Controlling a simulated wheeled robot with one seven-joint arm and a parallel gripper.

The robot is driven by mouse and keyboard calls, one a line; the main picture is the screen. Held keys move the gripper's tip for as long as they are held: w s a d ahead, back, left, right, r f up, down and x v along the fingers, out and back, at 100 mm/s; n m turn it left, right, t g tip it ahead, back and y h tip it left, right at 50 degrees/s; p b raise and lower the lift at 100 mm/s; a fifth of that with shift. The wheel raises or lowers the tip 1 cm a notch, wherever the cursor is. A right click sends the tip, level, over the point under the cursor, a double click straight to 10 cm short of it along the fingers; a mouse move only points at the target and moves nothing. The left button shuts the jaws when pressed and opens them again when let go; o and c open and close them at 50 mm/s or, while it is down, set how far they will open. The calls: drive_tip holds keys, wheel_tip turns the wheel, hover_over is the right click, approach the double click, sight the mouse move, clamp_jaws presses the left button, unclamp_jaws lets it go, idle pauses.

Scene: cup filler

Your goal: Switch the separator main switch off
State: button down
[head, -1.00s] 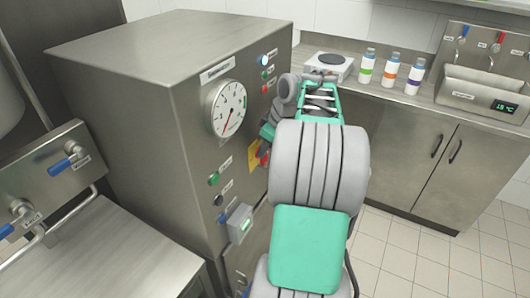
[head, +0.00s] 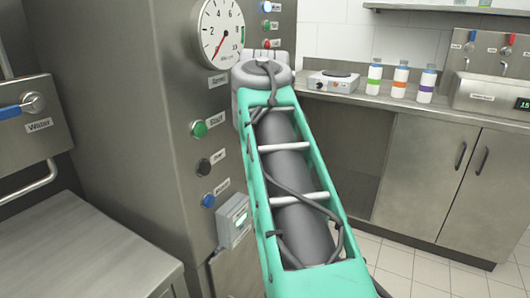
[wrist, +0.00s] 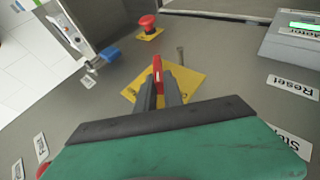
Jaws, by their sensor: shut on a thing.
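The main switch, a red handle (wrist: 157,66) on a yellow plate (wrist: 190,80), is on the grey steel front of the separator cabinet in the wrist view. My gripper (wrist: 160,88) is shut on the red handle, with a dark finger on either side of it. The handle lies roughly up and down in the wrist picture; I cannot tell whether it is on or off. In the head view my arm hides the switch and the gripper. The cabinet (head: 120,130) stands at left of centre there.
A red mushroom button (wrist: 148,24) on a yellow plate and a blue-handled part (wrist: 108,56) are near the switch. A grey box with a green display (wrist: 297,35) is at right. Green (head: 199,129), black (head: 203,166) and blue (head: 208,200) buttons line the cabinet beside my arm.

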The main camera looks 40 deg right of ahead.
drive_tip(key=n+t+h+b, duration=0.1)
drive_tip(key=h+b, duration=0.1)
drive_tip(key=b, duration=0.2)
drive_tip(key=f+t+h+b, duration=0.1)
drive_tip(key=t+h+b, duration=0.1)
drive_tip(key=b, duration=0.2)
drive_tip(key=f+n+t+h+b, duration=0.1)
drive_tip(key=h+b, duration=0.1)
drive_tip(key=b, duration=0.1)
drive_tip(key=shift+s+a+n+h+b, duration=0.1)
drive_tip(key=shift+a+n+h+b, duration=0.2)
drive_tip(key=shift+a+h+b, duration=0.1)
drive_tip(key=shift+r+t, duration=0.15)
drive_tip(key=shift+t, duration=0.15)
drive_tip(key=c, duration=1.5)
unclamp_jaws()
drive_tip(key=shift+o, duration=0.2)
